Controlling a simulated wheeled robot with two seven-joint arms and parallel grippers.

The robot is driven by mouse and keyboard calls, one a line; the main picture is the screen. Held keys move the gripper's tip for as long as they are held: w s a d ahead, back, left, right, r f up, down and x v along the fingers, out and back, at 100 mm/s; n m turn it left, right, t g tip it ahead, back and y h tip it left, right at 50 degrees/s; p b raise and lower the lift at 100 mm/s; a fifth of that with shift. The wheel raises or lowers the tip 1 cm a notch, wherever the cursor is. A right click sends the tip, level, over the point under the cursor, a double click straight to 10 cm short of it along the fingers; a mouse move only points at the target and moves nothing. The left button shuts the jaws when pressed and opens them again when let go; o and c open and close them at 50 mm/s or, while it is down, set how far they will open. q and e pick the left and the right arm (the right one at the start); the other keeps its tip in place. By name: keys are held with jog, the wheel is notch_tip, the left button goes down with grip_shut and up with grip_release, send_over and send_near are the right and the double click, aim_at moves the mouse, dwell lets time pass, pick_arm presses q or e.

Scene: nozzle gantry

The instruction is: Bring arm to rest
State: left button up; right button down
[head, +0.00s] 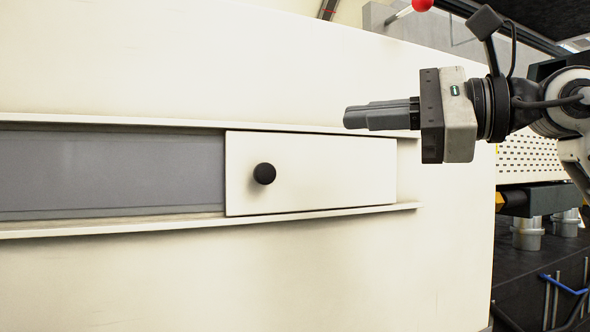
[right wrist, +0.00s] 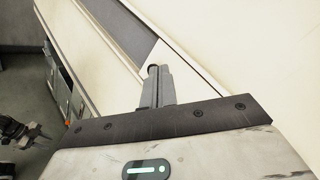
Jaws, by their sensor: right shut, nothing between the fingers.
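My right gripper (head: 348,117) comes in from the right in the head view, level, its fingers pointing left. It is shut and empty. It shows in front of the upper right part of a cream panel, above and to the right of a black round knob (head: 264,173). The knob sits on a white sliding door (head: 325,180) at the right part of a rail-edged slot. In the right wrist view the closed fingers (right wrist: 157,80) point toward the panel, apart from the knob as far as I can tell. My left gripper is not clearly seen in the head view.
The slot's grey opening (head: 110,170) lies left of the door, between two rails. The cream panel (head: 300,270) is bare below. At the right are a perforated board (head: 525,155), metal cylinders (head: 527,232) and a dark bench. A red ball (head: 422,5) shows at the top.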

jog(key=w+a+f+m+y, duration=0.1)
jog(key=w+f+m+y, duration=0.15)
jog(key=f+m, duration=0.45)
jog(key=w+a+f+m+y, duration=0.1)
jog(key=a+f+m+y, duration=0.1)
jog(key=f+m+y, duration=0.45)
jog(key=d+f+m+t+h, duration=0.2)
jog(key=f+m+t+h, duration=0.25)
jog(key=f+m, duration=0.5)
jog(key=w+d+f+m+t+h, duration=0.1)
jog(key=d+f+m+t+h, duration=0.1)
jog(key=f+m+t+h, duration=0.55)
jog(key=d+f+m+h, duration=0.3)
jog(key=f+m+h, duration=0.1)
jog(key=f+m, duration=0.75)
jog(key=s+d+f+m+g+h, duration=0.1)
jog(key=s+f+m+g+h, duration=0.2)
jog(key=s+f+m, duration=0.3)
jog(key=s+d+f+m+g+h, duration=0.1)
jog(key=s+f+m+g+h, duration=0.2)
jog(key=s+f, duration=1.1)
notch_tip(320, 180, down, 7)
jog(key=m+g, duration=0.3)
jog(key=m, duration=0.1)
jog(key=shift+s, duration=0.25)
